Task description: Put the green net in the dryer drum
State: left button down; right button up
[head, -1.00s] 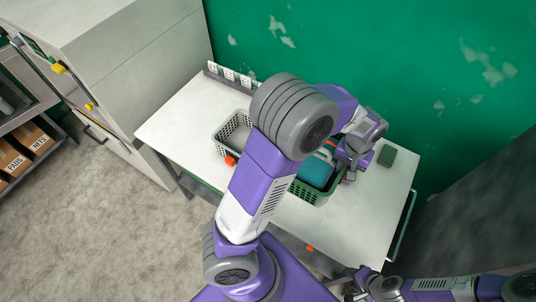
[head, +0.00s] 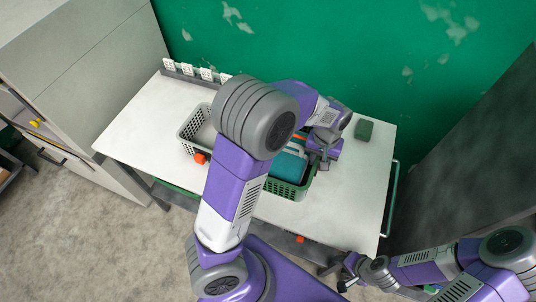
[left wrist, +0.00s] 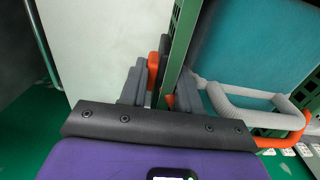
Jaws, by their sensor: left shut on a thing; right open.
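My left gripper (head: 326,158) is at the right end of a green slotted basket (head: 285,190) on the white table. In the left wrist view its fingers (left wrist: 163,85) are shut on the basket's green wall (left wrist: 184,45), one on each side. A teal item (head: 288,168) with a pale handle (left wrist: 255,96) is inside the basket. My arm hides part of the basket. My right gripper (head: 341,274) is open and empty, low by the table's front right corner. I cannot make out a green net or a dryer drum in these frames.
A grey-white slotted basket (head: 196,131) with an orange tag stands left of my arm. A grey cabinet (head: 80,80) stands left.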

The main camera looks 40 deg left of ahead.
pick_arm(q)
notch_tip(320, 180, down, 6)
jog(key=shift+w+f+b, duration=0.1)
jog(key=shift+b, duration=0.2)
jog(key=shift+s+f, duration=0.2)
jog(key=shift+f, duration=1.7)
jog(key=c, duration=0.8)
grip_release()
jog(key=shift+f, duration=0.1)
